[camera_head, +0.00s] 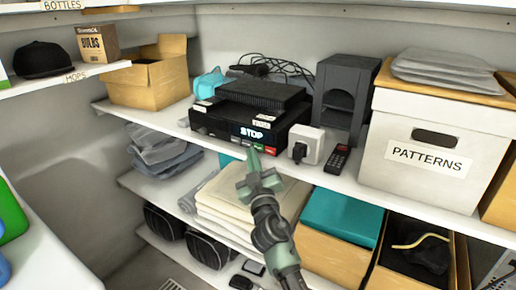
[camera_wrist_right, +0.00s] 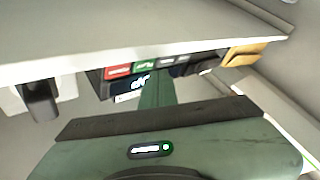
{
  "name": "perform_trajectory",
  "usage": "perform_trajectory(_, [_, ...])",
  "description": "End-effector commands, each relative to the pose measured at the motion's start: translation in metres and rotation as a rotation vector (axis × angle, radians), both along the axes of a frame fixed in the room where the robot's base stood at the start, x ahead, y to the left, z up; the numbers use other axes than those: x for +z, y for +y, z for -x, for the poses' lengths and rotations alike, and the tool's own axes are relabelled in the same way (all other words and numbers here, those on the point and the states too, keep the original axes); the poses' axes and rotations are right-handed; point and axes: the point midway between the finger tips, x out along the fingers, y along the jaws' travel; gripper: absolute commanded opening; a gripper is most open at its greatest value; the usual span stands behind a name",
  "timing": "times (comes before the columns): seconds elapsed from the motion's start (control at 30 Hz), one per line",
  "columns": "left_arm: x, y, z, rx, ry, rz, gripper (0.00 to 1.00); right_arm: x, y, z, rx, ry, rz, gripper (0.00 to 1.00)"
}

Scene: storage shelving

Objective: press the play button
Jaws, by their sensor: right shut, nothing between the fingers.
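A black player (camera_head: 238,125) sits on the middle shelf, its lit display (camera_head: 252,133) reading "STOP". Along the lower front edge is a row of small buttons, with a green button (camera_head: 258,147) and a red button (camera_head: 270,151) at the right end. In the right wrist view, the red button (camera_wrist_right: 118,71) and green button (camera_wrist_right: 144,65) show upside down beside grey ones. My right gripper (camera_head: 253,157) is shut and empty, its tip just in front of and below the button row. Contact cannot be told. My left gripper is not in view.
A white socket box with a black plug (camera_head: 308,146) and a remote (camera_head: 339,158) stand right of the player. A "PATTERNS" box (camera_head: 428,125) is farther right. Folded cloths (camera_head: 235,205) lie on the shelf below. The shelf edge (camera_wrist_right: 70,58) is close to my gripper.

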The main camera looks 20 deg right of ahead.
Motion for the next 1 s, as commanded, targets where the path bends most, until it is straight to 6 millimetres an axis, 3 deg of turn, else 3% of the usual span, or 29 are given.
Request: perform_trajectory(1.0, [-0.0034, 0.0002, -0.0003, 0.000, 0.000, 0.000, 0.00, 0.0004, -0.0099, -0.0075, 0.000, -0.001, 0.000, 0.00])
